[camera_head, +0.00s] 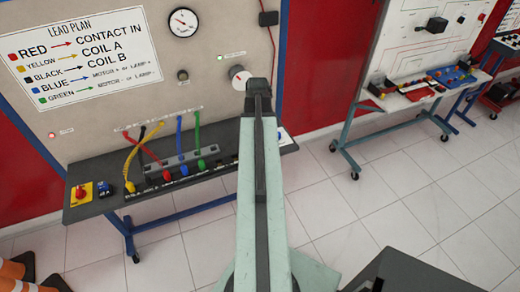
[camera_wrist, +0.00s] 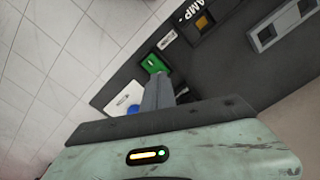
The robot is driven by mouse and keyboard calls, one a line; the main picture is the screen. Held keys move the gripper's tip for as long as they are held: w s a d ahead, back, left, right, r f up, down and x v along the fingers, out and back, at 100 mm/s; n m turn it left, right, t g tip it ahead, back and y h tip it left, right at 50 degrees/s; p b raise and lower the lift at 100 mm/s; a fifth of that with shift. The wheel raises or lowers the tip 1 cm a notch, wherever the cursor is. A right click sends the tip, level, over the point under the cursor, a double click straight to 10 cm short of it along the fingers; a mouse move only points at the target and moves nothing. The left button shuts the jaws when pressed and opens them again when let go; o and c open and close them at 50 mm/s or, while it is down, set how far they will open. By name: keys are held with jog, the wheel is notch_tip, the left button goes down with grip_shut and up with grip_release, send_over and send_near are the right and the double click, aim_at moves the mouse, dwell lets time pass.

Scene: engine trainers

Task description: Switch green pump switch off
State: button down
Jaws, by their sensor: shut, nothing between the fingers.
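The green pump switch (camera_wrist: 153,64) shows in the wrist view as a small green block with a pale marking on the dark shelf. A small white label (camera_wrist: 165,40) lies beside it. My gripper (camera_wrist: 158,78) is shut and empty, with its fingertips right by the near edge of the green switch. I cannot tell whether they touch it. In the head view, my arm reaches toward the trainer board and hides the green switch and the fingertips.
A white plate with a blue knob (camera_wrist: 132,111) sits beside my fingers. The dark shelf (camera_head: 95,207) carries cables and a red knob on yellow (camera_head: 81,192). Another trainer bench (camera_head: 392,99) stands right. Traffic cones (camera_head: 18,268) are at lower left. Tiled floor is open.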

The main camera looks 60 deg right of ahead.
jog(key=shift+f+b, duration=0.95)
dwell(0.3)
notch_tip(320, 180, up, 7)
jog(key=p, duration=0.7)
jog(key=shift+r, duration=0.15)
